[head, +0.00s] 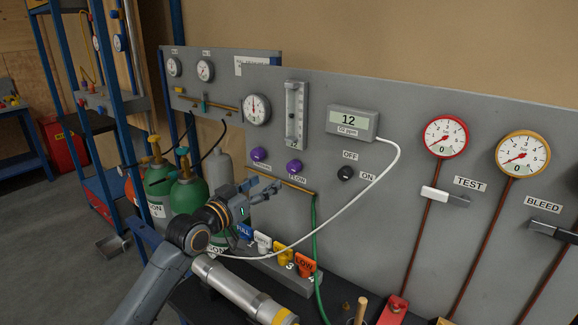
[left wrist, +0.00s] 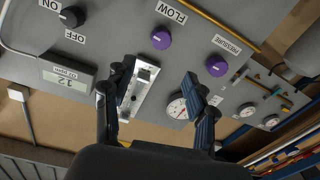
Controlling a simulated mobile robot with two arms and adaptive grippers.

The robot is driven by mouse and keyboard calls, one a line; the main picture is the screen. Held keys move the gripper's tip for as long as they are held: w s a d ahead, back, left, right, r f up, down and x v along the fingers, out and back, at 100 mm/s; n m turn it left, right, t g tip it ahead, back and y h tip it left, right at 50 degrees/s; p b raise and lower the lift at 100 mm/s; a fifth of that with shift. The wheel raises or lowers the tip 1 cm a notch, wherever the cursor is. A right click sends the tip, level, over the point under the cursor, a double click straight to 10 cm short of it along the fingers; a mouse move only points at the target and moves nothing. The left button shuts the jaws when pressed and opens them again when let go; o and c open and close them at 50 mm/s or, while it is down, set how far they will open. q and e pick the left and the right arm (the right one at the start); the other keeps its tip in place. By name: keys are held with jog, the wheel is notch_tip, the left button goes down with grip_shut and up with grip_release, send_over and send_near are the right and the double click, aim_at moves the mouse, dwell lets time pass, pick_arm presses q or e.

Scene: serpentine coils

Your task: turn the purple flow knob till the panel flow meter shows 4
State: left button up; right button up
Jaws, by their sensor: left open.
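The purple flow knob (head: 294,167) is on the grey panel above its FLOW label. In the left wrist view, which is upside down, the flow knob (left wrist: 161,40) lies beyond the fingertips, nearly centred between them. The panel flow meter (head: 296,115) is a vertical clear tube above the knob; its reading is too small to tell. The flow meter (left wrist: 140,92) also shows in the left wrist view, partly behind a finger. My left gripper (head: 267,188) is open and empty, below and left of the flow knob, apart from it. My right gripper is out of view.
A second purple knob, labelled PRESSURE (head: 259,154), sits left of the flow knob. The black OFF/ON switch (head: 345,173) is to the right. A white cable (head: 390,172) hangs from the O2 display (head: 352,122), reading 12. Tagged blocks (head: 262,242) and green cylinders (head: 188,192) stand below.

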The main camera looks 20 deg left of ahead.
pick_arm(q)
send_near(291, 168)
jog(key=w, duration=0.2)
jog(key=x, duration=0.2)
jog(key=p+x, duration=0.1)
jog(key=x, duration=0.2)
jog(key=shift+w+d+r+p, duration=0.1)
jog(key=shift+w+d+p, duration=0.15)
jog(key=shift+d+p, duration=0.05)
jog(key=shift+w+d, duration=0.1)
jog(key=shift+w, duration=0.2)
jog(key=shift+w+d, duration=0.15)
jog(key=shift+w, duration=0.25)
jog(key=c, duration=1.1)
jog(key=shift+c, duration=0.2)
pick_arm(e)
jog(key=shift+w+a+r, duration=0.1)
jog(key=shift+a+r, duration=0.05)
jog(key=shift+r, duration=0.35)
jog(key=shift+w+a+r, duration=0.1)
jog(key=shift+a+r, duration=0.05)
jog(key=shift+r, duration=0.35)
